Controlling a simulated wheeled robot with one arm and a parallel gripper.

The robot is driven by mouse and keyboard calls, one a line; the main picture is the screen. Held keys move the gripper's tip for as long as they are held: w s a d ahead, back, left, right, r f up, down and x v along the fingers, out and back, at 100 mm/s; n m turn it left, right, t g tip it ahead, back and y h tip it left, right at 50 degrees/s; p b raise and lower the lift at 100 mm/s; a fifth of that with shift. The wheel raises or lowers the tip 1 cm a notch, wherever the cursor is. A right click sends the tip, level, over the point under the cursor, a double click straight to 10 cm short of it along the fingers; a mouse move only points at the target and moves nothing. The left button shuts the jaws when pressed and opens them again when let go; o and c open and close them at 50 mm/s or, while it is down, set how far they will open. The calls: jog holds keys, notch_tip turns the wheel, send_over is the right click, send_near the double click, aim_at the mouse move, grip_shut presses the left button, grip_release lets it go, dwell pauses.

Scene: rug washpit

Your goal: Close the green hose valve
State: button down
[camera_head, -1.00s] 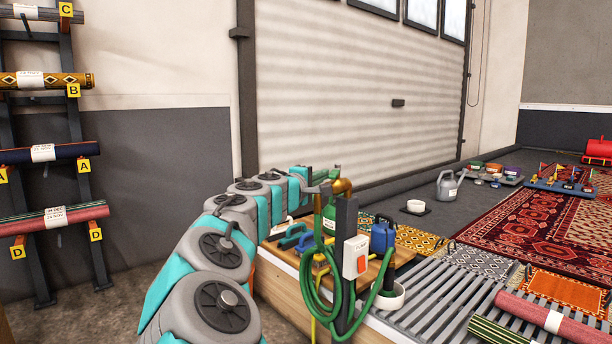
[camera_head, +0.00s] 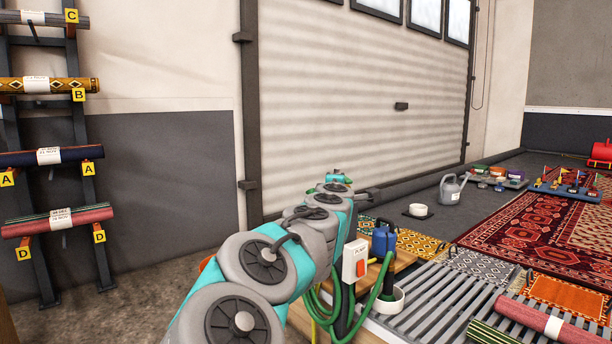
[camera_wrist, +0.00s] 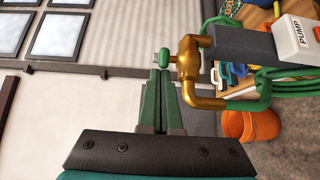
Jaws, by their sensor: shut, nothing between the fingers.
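In the wrist view, the green valve handle (camera_wrist: 152,70) sits on a brass tap (camera_wrist: 190,62) fixed to a dark post. The green hose (camera_wrist: 285,73) runs from the tap's outlet. In the head view, my arm covers the tap and valve; the green hose (camera_head: 341,312) hangs in loops below.
A white pump switch box (camera_head: 354,258) with an orange button is beside my arm. A blue jug (camera_head: 384,240) stands on the wooden bench. An orange bucket (camera_wrist: 252,124) shows in the wrist view. Metal grating (camera_head: 440,297) and rugs lie to the right.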

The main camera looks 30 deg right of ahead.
jog(key=d+n+t+y+p, duration=0.1)
jog(key=n+y+p, duration=0.1)
jog(key=s+d+n+t+y+p, duration=0.1)
jog(key=y+p, duration=0.1)
jog(key=y, duration=0.1)
jog(key=d+n+t+y+p, duration=0.1)
jog(key=n+y+p, duration=0.1)
jog(key=y, duration=0.1)
jog(key=shift+s+d+r+n+t, duration=0.2)
jog(key=shift+s+d+n+t, duration=0.05)
jog(key=shift+s+n+t, duration=0.1)
jog(key=shift+s+d+f+p, duration=0.1)
jog(key=shift+d+f+p, duration=0.05)
jog(key=shift+d+p, duration=0.4)
jog(key=shift+a, duration=0.2)
